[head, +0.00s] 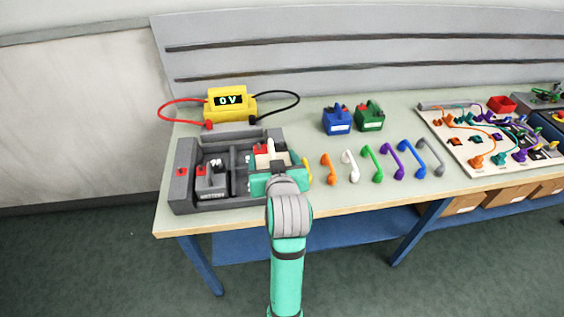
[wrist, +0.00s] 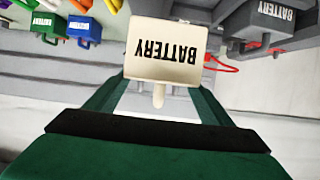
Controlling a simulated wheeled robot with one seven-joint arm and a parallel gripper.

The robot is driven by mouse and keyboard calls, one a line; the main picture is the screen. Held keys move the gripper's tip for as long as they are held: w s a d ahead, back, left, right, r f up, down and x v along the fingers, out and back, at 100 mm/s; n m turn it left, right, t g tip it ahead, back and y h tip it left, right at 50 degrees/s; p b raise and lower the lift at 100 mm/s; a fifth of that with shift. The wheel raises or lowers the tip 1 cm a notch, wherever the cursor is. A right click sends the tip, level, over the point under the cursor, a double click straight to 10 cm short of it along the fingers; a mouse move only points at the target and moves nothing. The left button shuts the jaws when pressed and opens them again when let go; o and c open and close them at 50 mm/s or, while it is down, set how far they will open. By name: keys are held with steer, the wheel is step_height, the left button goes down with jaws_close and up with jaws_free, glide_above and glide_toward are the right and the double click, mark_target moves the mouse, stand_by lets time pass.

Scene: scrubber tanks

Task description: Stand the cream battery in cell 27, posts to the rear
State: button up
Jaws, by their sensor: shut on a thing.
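My gripper (head: 277,172) is shut on the cream battery (head: 262,158) over the right part of the dark grey battery tray (head: 186,190). The battery's body is mostly hidden behind my gripper in the head view; red shows at its top. In the wrist view the cream battery (wrist: 162,52) sits between my green fingers, its BATTERY label upside down in the picture. I cannot tell whether its base touches the tray floor. No cell number is readable, so I cannot tell which cell is below it.
A grey battery (head: 211,183) stands in the tray's left part. A yellow meter (head: 231,104) reading 0 V, with red and black leads, is behind. Blue (head: 336,121) and green (head: 370,117) batteries stand to the right. Several coloured handle-shaped pieces (head: 372,163) lie right of the tray.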

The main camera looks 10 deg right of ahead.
steer(key=w+a+f, duration=0.5)
steer(key=a+f, duration=0.1)
steer(key=f, duration=0.4)
steer(key=shift+w, duration=0.3)
steer(key=shift+f, duration=0.65)
steer(key=o, duration=1.8)
steer(key=shift+f, duration=0.2)
steer(key=shift+r, duration=0.1)
